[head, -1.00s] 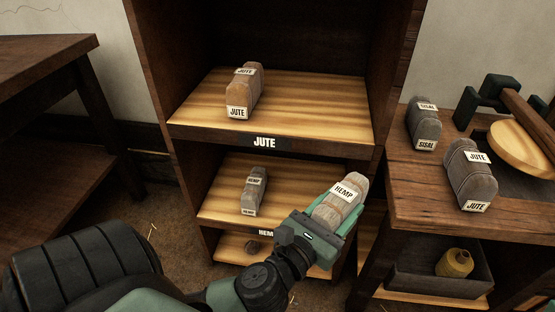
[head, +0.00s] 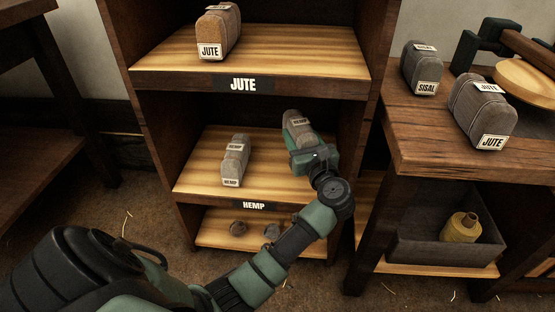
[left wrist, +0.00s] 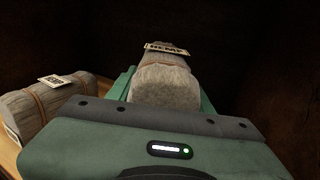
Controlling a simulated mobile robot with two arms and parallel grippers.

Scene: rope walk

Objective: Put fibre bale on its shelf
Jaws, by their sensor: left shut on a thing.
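My left gripper (head: 303,150) is shut on a fibre bale with a HEMP label (head: 297,127). It holds the bale inside the shelf bay marked HEMP, over the right part of its board (head: 263,172). I cannot tell if the held bale touches the board. In the left wrist view the held bale (left wrist: 163,82) lies between the green fingers, its far end partly hidden. Another hemp bale (head: 235,160) sits on the same shelf to the left, apart from the held one; it also shows in the left wrist view (left wrist: 40,108). My right gripper is not in view.
The shelf above, marked JUTE (head: 243,85), holds a jute bale (head: 217,32). A lower shelf (head: 225,235) holds small dark round things. The bench (head: 420,140) at right carries a sisal bale (head: 424,68) and a jute bale (head: 482,110).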

